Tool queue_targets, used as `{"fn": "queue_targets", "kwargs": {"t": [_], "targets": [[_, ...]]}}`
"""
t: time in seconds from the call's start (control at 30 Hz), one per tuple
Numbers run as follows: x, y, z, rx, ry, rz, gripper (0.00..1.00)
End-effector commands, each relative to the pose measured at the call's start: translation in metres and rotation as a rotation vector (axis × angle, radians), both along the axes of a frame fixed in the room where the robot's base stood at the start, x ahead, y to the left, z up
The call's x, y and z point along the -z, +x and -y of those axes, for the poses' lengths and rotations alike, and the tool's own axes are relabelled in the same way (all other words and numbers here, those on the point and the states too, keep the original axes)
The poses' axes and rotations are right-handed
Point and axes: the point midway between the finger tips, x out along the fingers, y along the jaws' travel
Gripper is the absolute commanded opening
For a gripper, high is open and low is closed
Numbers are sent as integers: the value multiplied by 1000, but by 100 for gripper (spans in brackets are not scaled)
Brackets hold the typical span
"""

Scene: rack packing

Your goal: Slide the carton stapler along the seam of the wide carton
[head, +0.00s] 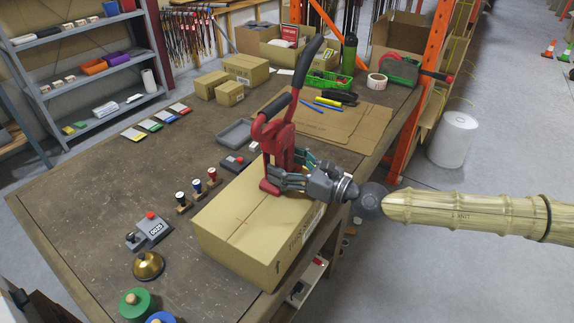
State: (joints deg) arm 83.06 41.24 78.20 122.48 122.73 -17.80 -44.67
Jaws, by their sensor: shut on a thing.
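The wide carton (236,223) is a closed tan box on the front right part of the table, with a seam along its top. The red carton stapler (281,146) with black handles stands upright at the far end of the carton's top, its foot at or just above the surface. My gripper (290,180) comes in from the right and is shut on the stapler's lower part. The stapler and gripper hide the far end of the seam and part of the fingers. I cannot tell whether the foot presses on the carton.
Left of the carton are stamps (197,187), a grey counter device (149,231) and a brass bell (148,266). Behind lie flattened cardboard (335,122), a grey tray (236,133) and small cartons (245,69). An orange rack post (411,95) stands at the table's right edge.

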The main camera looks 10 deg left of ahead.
Motion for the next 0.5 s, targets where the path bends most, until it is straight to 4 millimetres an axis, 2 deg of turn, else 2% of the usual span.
{"fn": "queue_targets", "kwargs": {"t": [0.2,0.23,0.33,0.37,0.5], "targets": [[-3,0,0,0,3,4,1],[-3,0,0,0,3,4,76],[-2,0,0,0,2,3,94],[-2,0,0,0,1,3,97],[-1,0,0,0,1,1,97]]}}
